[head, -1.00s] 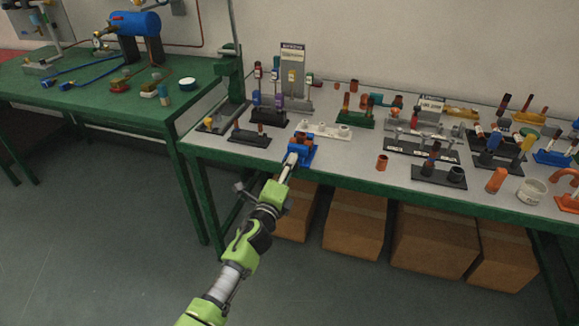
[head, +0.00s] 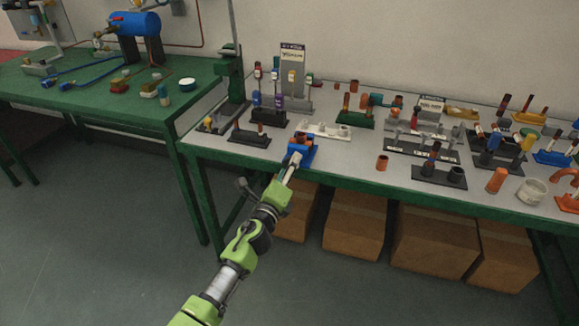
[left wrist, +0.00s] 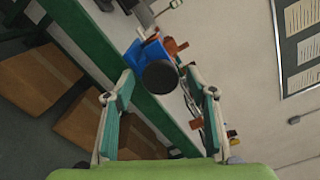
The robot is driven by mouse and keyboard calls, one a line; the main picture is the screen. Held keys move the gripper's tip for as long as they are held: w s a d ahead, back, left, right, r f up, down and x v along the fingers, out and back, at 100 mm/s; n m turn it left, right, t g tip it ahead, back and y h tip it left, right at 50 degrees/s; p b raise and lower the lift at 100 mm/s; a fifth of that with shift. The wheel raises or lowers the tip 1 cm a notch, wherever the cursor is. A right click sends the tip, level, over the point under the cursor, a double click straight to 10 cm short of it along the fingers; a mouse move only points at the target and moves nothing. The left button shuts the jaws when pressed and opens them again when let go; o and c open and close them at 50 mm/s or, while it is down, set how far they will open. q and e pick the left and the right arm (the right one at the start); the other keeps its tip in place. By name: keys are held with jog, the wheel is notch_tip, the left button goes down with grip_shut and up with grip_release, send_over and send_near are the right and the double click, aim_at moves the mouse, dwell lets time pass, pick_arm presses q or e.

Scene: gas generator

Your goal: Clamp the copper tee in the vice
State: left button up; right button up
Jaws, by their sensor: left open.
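The blue vice (head: 307,152) stands at the front edge of the grey bench. A copper-coloured piece (head: 302,142), apparently the tee, sits at its top; I cannot tell whether the jaws grip it. My left gripper (head: 293,162) is at the vice's near side. In the left wrist view my gripper (left wrist: 160,82) is open. A dark round knob (left wrist: 160,75) in front of the blue vice (left wrist: 145,52) shows between its fingertips, with no clear contact. The copper piece (left wrist: 174,46) is partly hidden behind the vice there. My right gripper is not in view.
A white holder (head: 323,130) stands behind the vice, and a black stand (head: 249,137) to its left. A loose copper fitting (head: 382,162) stands to the right. Several pipe racks crowd the bench's right side. Cardboard boxes (head: 355,225) lie beneath.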

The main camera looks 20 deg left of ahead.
pick_arm(q)
jog(key=n, duration=0.5)
jog(key=shift+n, duration=0.3)
jog(key=c, duration=1.1)
jog(key=m, duration=0.2)
jog(key=shift+m+b, duration=0.3)
jog(key=shift+m, duration=0.1)
